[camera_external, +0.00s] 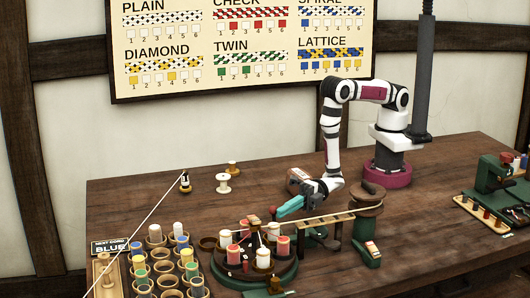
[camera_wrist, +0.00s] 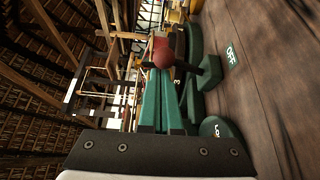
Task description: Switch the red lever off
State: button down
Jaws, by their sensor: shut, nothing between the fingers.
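The red lever's round knob (camera_wrist: 162,58) shows in the wrist view, just past my fingertips. Its dark stem runs from the knob toward a green block (camera_wrist: 207,76). A green plate marked OFF (camera_wrist: 232,54) lies on the table beyond the block. My gripper (camera_wrist: 162,84) is shut and empty, its green fingers side by side and pointing at the knob; whether they touch it I cannot tell. In the external view my gripper (camera_external: 277,213) is low over the green round stand, with a small red spot at its tip. The lever's base is not clear there.
The round stand (camera_external: 228,280) carries several red and white spools. A wooden rail (camera_external: 325,221) and a brown reel (camera_external: 366,212) stand to its right. A tray of coloured spools (camera_external: 166,268) is at the front left.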

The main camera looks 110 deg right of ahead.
jog(key=v, duration=0.7)
jog(key=shift+s+d, duration=0.15)
